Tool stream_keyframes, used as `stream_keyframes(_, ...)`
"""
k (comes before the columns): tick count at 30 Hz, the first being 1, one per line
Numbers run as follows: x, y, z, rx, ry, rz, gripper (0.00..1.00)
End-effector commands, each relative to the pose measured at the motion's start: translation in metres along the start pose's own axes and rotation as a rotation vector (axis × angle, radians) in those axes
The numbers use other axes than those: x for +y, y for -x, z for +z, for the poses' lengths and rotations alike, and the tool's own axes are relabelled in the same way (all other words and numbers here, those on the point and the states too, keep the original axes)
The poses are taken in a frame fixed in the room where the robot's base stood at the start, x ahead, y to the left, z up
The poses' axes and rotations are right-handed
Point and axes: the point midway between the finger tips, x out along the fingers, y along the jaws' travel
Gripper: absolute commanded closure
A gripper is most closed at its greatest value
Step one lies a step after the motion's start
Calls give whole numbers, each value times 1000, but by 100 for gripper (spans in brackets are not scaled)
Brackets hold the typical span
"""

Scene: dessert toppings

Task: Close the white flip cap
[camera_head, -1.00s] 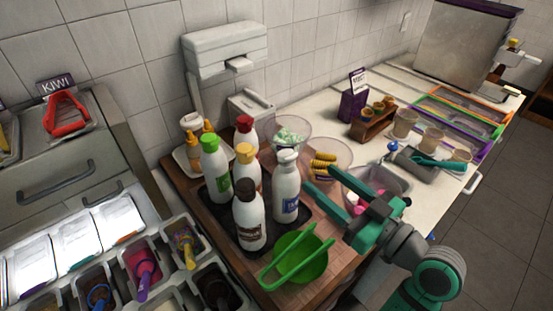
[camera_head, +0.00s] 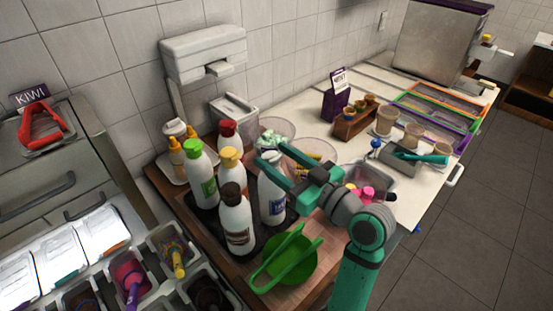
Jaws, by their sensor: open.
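The white bottle (camera_head: 272,197) with a blue label stands upright at the right of the dark tray (camera_head: 206,228). Its white cap (camera_head: 272,157) is partly hidden by my gripper, and I cannot tell whether its lid is up or down. My green gripper (camera_head: 271,156) is open and reaches in from the right, with its fingertips at the height of the cap, one on each side of it in the picture. I cannot tell whether either finger touches the cap.
Bottles with green (camera_head: 195,145), red (camera_head: 228,127), yellow (camera_head: 231,153) and dark brown (camera_head: 231,190) caps stand close to the left. A green bowl with tongs (camera_head: 291,261) lies in front. Clear bowls (camera_head: 314,150) stand behind my gripper. The counter beyond has free room.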

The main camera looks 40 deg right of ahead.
Motion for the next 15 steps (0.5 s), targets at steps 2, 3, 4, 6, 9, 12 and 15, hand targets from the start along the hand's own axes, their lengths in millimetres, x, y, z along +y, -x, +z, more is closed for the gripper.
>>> stream_keyframes(2,0,0,0,0,0,0,49)
stream_keyframes(3,0,0,0,0,0,0,49)
stream_keyframes(4,0,0,0,0,0,0,49)
stream_keyframes(6,0,0,0,0,0,0,65)
stream_keyframes(9,0,0,0,0,0,0,89)
stream_keyframes(12,0,0,0,0,0,0,90)
stream_keyframes(15,0,0,2,14,-1,-2,90)
